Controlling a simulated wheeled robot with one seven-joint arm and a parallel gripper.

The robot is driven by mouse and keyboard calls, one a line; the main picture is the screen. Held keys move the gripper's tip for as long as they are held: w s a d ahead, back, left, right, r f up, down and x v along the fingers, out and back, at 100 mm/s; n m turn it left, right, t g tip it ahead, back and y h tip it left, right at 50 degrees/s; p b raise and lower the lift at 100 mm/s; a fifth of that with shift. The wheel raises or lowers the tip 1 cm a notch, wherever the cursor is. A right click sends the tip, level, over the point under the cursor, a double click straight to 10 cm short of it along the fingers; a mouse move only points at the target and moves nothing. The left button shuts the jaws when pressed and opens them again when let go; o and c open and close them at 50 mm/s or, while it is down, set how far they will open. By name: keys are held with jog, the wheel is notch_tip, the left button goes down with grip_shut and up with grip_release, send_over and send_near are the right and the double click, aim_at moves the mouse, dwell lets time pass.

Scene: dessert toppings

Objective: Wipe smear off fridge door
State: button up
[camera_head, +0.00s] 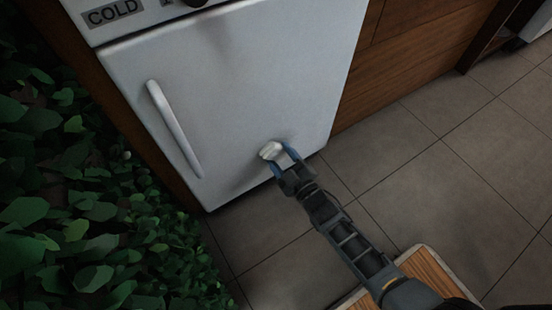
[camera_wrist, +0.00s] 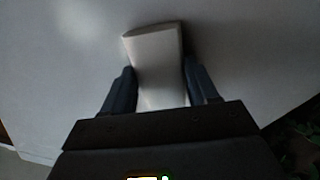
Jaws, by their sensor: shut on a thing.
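The white fridge door (camera_head: 225,80) fills the upper middle of the head view, with a long vertical handle (camera_head: 172,130) near its left edge. My gripper (camera_head: 282,158) is at the lower right part of the door. It is shut on a pale, whitish wiping piece (camera_head: 269,150), which appears against or very close to the door surface. In the wrist view the pale piece (camera_wrist: 157,65) stands between the two dark fingers, with the grey-white door (camera_wrist: 60,90) behind it. I see no clear smear on the door; soft shadows make this hard to tell.
Dense green leaves (camera_head: 90,220) stand left of the fridge. Wooden cabinets (camera_head: 410,60) are to its right. The grey tiled floor (camera_head: 440,180) is open at the right. A panel marked COLD (camera_head: 113,12) is above the door.

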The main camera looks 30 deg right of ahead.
aim_at(271, 160)
jog(key=shift+d, duration=3.85)
jog(key=shift+a, duration=0.15)
jog(key=shift+w+a+r+b, duration=0.1)
jog(key=shift+w+a+b, duration=0.1)
jog(key=shift+a, duration=0.65)
jog(key=shift+w+a+r+b, duration=0.1)
jog(key=shift+a+b, duration=0.05)
jog(key=shift+a, duration=1.05)
jog(key=shift+c, duration=0.4)
jog(key=shift+a+b, duration=0.6)
jog(key=shift+a, duration=0.9)
jog(key=shift+s+a+b, duration=0.2)
jog(key=shift+a+b, duration=0.25)
jog(key=shift+a, duration=1.2)
